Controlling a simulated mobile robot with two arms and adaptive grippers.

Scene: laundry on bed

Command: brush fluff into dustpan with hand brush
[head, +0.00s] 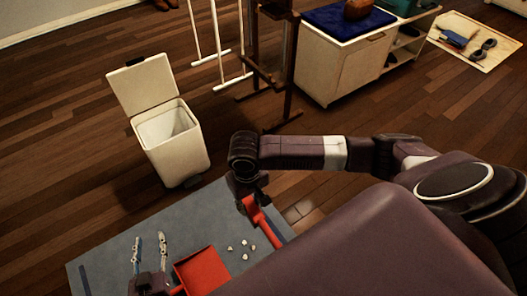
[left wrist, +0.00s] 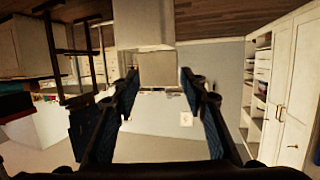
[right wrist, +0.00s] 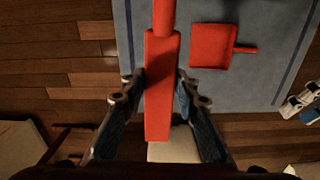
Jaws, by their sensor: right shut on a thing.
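A red dustpan (head: 203,270) lies on the grey-blue mat (head: 110,262); the right wrist view also shows it (right wrist: 212,46). Several small pale fluff pieces (head: 245,248) lie on the mat to its right. My right gripper (head: 248,198) is shut on the red hand brush (head: 264,219), which slants down toward the mat right of the fluff. In the right wrist view the brush (right wrist: 160,90) runs between the fingers; whether it touches the mat is unclear. My left gripper (head: 150,240) is open and empty, left of the dustpan; its spread fingers show in the left wrist view (left wrist: 160,80).
A cream bin (head: 172,145) with its lid open stands behind the mat. A dark wooden stand (head: 272,60) and a white cabinet (head: 335,65) are further back. My right arm covers the lower right of the head view. Wooden floor left of the bin is clear.

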